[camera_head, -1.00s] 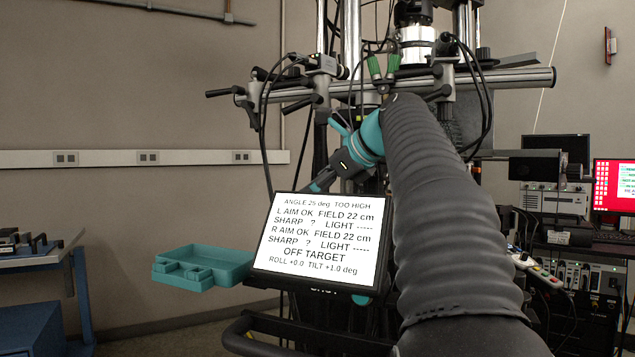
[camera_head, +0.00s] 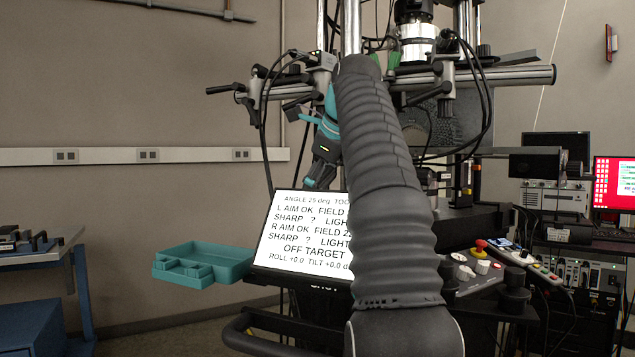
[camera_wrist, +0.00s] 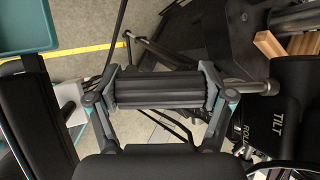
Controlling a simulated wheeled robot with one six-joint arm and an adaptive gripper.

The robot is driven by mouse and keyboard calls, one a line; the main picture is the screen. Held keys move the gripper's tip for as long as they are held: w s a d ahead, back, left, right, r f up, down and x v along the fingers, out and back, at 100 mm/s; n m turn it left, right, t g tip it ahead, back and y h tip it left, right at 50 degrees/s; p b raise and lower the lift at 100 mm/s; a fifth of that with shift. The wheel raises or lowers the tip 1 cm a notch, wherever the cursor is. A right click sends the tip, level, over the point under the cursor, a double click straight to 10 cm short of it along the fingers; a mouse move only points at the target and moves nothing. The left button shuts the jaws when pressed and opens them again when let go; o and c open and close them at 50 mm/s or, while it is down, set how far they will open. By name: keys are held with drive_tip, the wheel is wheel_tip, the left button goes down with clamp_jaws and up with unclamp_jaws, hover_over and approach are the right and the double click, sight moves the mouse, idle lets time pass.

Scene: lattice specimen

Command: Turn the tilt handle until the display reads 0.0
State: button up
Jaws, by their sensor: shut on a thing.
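The display (camera_head: 300,262) is partly covered on its right by my arm. Its bottom line reads ROLL +0.0 and TILT +0.0, with the end of the line cut off. It also shows ANGLE 25 deg and OFF TARGET. My gripper (camera_head: 320,178) is just above the display's top edge, pointing down. In the wrist view my gripper (camera_wrist: 162,90) is shut on a dark ribbed handle (camera_wrist: 160,88), with one finger at each end. A rod with a silver end runs right from it, towards a black body marked TILT (camera_wrist: 257,117). The handle is hidden in the head view.
A teal tray (camera_head: 205,265) stands left of the display. A horizontal metal rail (camera_head: 500,80) with cables crosses behind my arm. A control box with knobs and a red button (camera_head: 480,245) is at the right. A blue cart (camera_head: 40,310) is at the far left.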

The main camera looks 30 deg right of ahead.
drive_tip(key=shift+f, duration=0.1)
idle(0.3)
drive_tip(key=o, duration=1.1)
drive_tip(key=shift+c, duration=0.2)
drive_tip(key=shift+t, duration=0.3)
